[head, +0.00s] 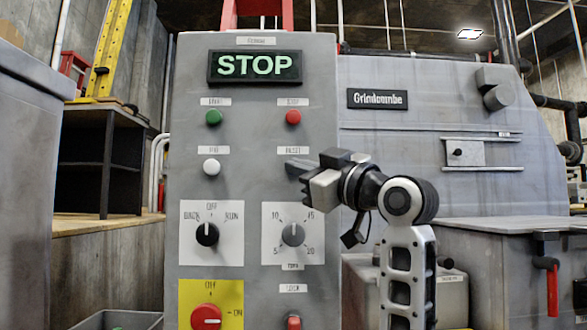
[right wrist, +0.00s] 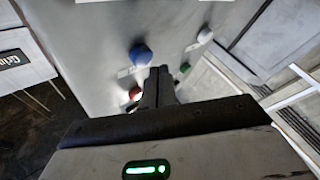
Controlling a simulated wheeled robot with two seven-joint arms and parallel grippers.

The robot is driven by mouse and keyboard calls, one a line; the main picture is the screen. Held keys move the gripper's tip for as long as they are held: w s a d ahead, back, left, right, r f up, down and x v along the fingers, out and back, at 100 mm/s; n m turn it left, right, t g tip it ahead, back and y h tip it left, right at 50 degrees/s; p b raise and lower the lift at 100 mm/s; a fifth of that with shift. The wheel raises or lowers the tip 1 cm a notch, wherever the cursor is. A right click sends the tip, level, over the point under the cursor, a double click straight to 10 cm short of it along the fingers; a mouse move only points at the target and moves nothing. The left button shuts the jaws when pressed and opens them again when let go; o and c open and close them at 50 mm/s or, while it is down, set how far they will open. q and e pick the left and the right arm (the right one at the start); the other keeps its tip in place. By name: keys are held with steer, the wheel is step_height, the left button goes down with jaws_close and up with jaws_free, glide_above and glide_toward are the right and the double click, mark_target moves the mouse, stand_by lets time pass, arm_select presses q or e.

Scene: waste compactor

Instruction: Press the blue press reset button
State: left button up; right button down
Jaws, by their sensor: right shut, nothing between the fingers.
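The grey control panel (head: 251,120) stands upright in front of me. In the head view, the blue button is hidden behind my right gripper (head: 291,166), under the "RESET" label (head: 293,150). In the right wrist view the blue button (right wrist: 140,54) shows just beyond and to the left of the fingertips of my right gripper (right wrist: 160,70). The fingers are shut and empty, close to the panel face. I cannot tell whether they touch the button. My left gripper is not in view.
Nearby on the panel are a red button (head: 293,117), a green button (head: 213,118), a white button (head: 211,167), a black knob (head: 207,234) and a grey timer knob (head: 293,234). A lit "STOP" display (head: 255,66) is above. The grey compactor (head: 400,130) stands right.

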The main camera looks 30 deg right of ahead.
steer(key=shift+s+a, duration=0.45)
steer(key=shift+s, duration=0.25)
steer(key=shift+s+a, duration=0.4)
steer(key=shift+s, duration=0.35)
steer(key=shift+s+a, duration=0.45)
steer(key=shift+s, duration=0.25)
steer(key=w+a+f+m+g+h, duration=0.1)
steer(key=w+a+f+g, duration=0.2)
steer(key=f, duration=1.5)
steer(key=w+a+f+m+g+h, duration=0.15)
steer(key=f+g, duration=0.35)
steer(key=f, duration=1.3)
steer(key=s+a+f+m+g, duration=0.1)
steer(key=s+a+f+g, duration=0.1)
steer(key=s+f, duration=0.45)
steer(key=s+a+f+m+g, duration=0.1)
steer(key=s+f+g, duration=0.15)
steer(key=f, duration=0.65)
steer(key=s+a+f+m+g+h, duration=0.1)
steer(key=s+f+g, duration=0.1)
steer(key=s+f, duration=0.55)
steer(key=s+a+f+g+h, duration=0.1)
steer(key=s+f+g, duration=0.25)
steer(key=s, duration=0.75)
steer(key=w+a+f+t+y+p, duration=0.1)
steer(key=w+a+t+y+p, duration=0.1)
steer(key=w+a+t, duration=0.4)
steer(key=shift+w+a+f+t+y, duration=0.15)
steer(key=shift+w+t+y, duration=0.4)
steer(key=shift+t+y, duration=0.35)
